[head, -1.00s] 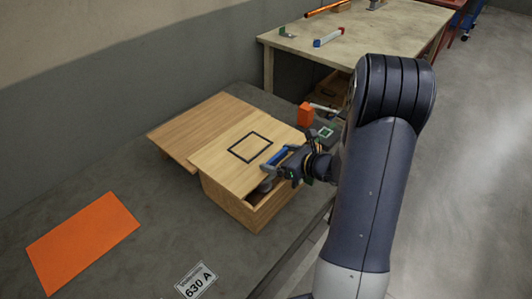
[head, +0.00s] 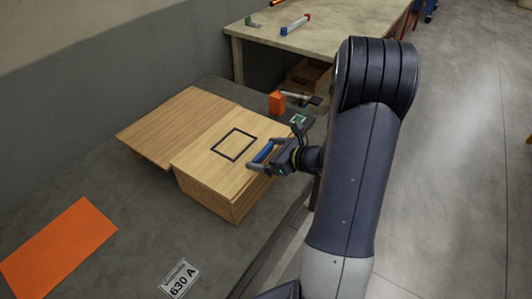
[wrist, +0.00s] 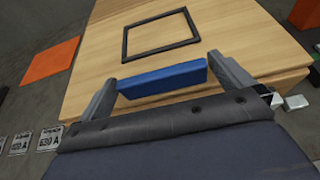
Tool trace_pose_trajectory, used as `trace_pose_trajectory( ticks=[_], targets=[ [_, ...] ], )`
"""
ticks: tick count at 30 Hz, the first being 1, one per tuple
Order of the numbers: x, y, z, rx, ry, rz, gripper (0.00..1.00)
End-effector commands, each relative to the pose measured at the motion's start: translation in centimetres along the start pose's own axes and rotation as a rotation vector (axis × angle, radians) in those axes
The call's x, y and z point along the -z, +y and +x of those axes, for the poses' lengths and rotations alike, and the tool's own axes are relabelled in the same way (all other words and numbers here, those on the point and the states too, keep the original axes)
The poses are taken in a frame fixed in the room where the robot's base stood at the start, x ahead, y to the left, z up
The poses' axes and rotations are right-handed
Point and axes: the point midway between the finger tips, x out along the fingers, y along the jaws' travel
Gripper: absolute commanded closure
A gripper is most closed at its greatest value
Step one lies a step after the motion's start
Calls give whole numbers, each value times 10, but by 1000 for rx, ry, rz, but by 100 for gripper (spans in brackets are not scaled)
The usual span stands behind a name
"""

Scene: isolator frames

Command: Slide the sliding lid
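The sliding lid (head: 205,160) is a pale wooden panel with a black square outline. It lies flat on the wooden box (head: 208,200) and covers its top as far as I can see; no opening shows. A blue bar handle (head: 262,152) is at the lid's near right edge. My gripper (head: 268,158) is at this handle, with the arm reaching in from the right. In the wrist view, my two grey fingers stand at the ends of the blue bar (wrist: 163,80), which fills the space between them. The box's inside is hidden.
A browner wooden panel (head: 175,125) lies behind the lid at the left. An orange block (head: 277,102) stands beyond the box. An orange sheet (head: 58,248) and a 630 A label (head: 179,279) lie on the grey bench. A second table (head: 320,40) stands behind.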

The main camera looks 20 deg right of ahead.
Motion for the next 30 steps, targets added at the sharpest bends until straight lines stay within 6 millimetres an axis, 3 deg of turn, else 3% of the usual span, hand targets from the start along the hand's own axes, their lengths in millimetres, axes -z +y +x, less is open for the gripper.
trace_pose_trajectory(
  ticks=[7, 21, 30],
  targets=[
    [-1, -1, -14, 4, -1, -2, 0],
    [0, -1, -92, 4, 0, 0, 0],
    [0, 0, -108, 1, 0, 0, 0]
  ],
)
